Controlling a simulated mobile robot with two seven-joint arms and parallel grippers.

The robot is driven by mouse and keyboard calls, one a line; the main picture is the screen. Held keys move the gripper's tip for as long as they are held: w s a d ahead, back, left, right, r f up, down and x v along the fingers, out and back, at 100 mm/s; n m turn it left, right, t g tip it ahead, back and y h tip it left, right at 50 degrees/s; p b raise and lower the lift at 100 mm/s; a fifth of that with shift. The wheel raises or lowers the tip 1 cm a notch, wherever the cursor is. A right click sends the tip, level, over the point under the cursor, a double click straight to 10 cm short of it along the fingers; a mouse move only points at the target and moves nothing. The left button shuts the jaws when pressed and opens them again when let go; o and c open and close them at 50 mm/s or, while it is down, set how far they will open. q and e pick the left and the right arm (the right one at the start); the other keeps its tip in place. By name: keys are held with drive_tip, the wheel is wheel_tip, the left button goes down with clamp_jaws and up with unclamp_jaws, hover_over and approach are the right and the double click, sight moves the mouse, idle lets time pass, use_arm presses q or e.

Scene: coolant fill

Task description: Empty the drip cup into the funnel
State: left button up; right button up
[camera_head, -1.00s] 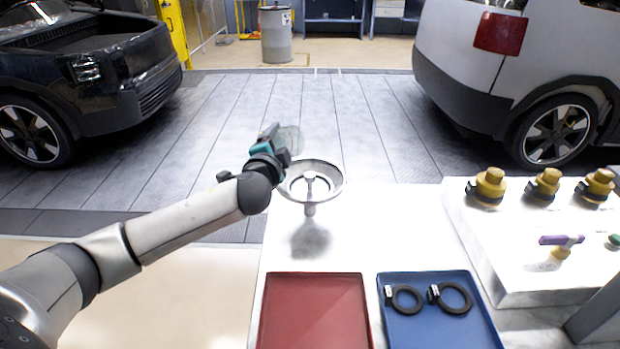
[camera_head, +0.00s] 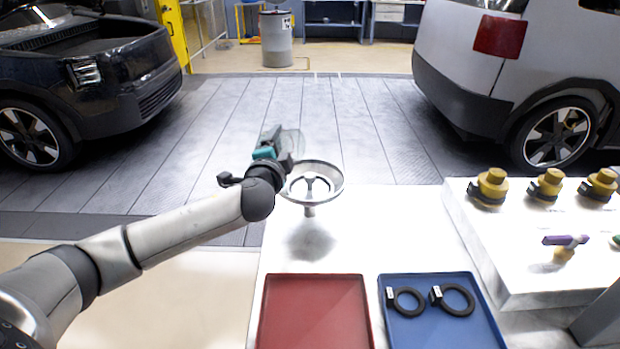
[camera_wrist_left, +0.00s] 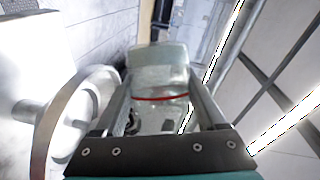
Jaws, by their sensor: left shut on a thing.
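The clear drip cup (camera_head: 291,142) is held by my left gripper (camera_head: 278,146), at the upper left of the funnel's rim. In the left wrist view the drip cup (camera_wrist_left: 160,85) is translucent with a red line around it, and the gripper's fingers (camera_wrist_left: 160,108) are shut on its two sides. The cup looks tilted; whether it holds liquid I cannot tell. The grey funnel (camera_head: 334,185) stands on the white table's far left corner. In the left wrist view the funnel (camera_wrist_left: 72,112) is left of the cup, apart from it. My right gripper is not in view.
A red tray (camera_head: 310,310) is empty at the table's front. A blue tray (camera_head: 430,325) holds two black rings (camera_head: 455,298). A raised white block (camera_head: 510,260) at right carries yellow caps (camera_head: 490,186) and a purple-handled part (camera_head: 562,241). The table between funnel and trays is clear.

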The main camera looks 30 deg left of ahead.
use_arm(q)
drive_tip(key=shift+d+f+m+b, duration=0.3)
drive_tip(key=shift+d+m+b, duration=0.05)
drive_tip(key=shift+d+m, duration=0.2)
idle(0.4)
drive_tip(key=shift+d+r+m+t, duration=0.1)
drive_tip(key=shift+m+t, duration=0.15)
drive_tip(key=shift+t, duration=0.05)
drive_tip(key=shift+d+r+m, duration=0.1)
drive_tip(key=shift+r+m, duration=0.05)
drive_tip(key=shift+m, duration=0.15)
idle(0.5)
drive_tip(key=shift+d+r+t, duration=0.1)
drive_tip(key=shift+t, duration=0.2)
